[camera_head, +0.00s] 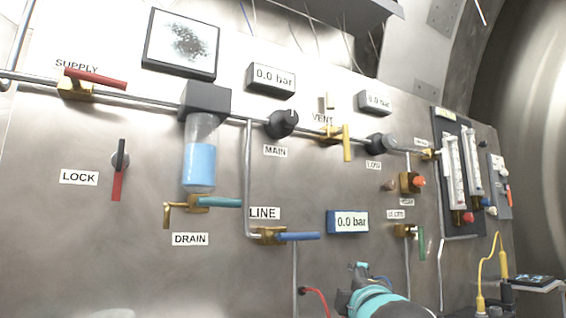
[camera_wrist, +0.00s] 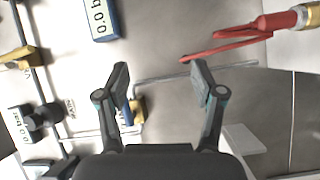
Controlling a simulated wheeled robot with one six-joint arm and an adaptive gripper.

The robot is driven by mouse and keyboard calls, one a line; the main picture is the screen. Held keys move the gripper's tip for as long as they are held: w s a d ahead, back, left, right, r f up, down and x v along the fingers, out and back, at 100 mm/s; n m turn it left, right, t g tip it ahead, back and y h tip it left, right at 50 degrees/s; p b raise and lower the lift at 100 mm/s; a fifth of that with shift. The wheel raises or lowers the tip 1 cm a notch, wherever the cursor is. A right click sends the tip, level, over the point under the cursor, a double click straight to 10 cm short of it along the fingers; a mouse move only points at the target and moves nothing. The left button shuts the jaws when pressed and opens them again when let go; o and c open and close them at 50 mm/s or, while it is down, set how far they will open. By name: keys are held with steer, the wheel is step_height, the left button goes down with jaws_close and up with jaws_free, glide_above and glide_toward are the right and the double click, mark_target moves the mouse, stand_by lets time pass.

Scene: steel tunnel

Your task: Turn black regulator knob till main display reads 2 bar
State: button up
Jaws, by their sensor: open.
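The black MAIN regulator knob (camera_head: 282,123) sits on the pipe of the steel panel, above its MAIN label (camera_head: 275,151). The main display (camera_head: 271,78) above it reads 0.0 bar. In the wrist view, which is turned sideways, a black knob (camera_wrist: 42,115) that looks like the MAIN one shows at the left, beside a display (camera_wrist: 18,125). My gripper (camera_wrist: 160,75) is open and empty, with its fingers well apart. It is away from the knob. In the head view it shows only partly at the bottom, below and right of the knob.
The gold VENT valve with yellow handle (camera_head: 346,143) is just right of the knob. A blue-filled bowl (camera_head: 200,165) hangs to the left. A red-handled item (camera_wrist: 250,30) shows in the wrist view.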

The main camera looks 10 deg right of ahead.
step_height(320, 180, up, 13)
steer(key=w+n+t+y, duration=0.1)
steer(key=w+n+t, duration=0.1)
steer(key=n+t, duration=0.5)
steer(key=n+g+y+b, duration=0.1)
steer(key=n+y+b, duration=0.1)
steer(key=n+y, duration=1.85)
glide_toward(292, 119)
steer(key=w+a+r+n+h+p, duration=0.1)
steer(key=r+p, duration=0.1)
steer(key=r, duration=0.1)
steer(key=w+a+r+n+h+p, duration=0.1)
steer(key=w+r+n+h+p, duration=0.1)
steer(key=w+a+r+n+h+p, duration=0.1)
steer(key=r+p, duration=0.1)
steer(key=r, duration=0.1)
steer(key=shift+w+r+h, duration=0.3)
steer(key=shift+r+h, duration=0.05)
steer(key=c, duration=1.1)
steer(key=shift+c, duration=0.2)
steer(key=shift+s+a+f+m+h+b, duration=0.1)
steer(key=shift+m+h+b, duration=0.4)
steer(key=shift+m+h, duration=0.1)
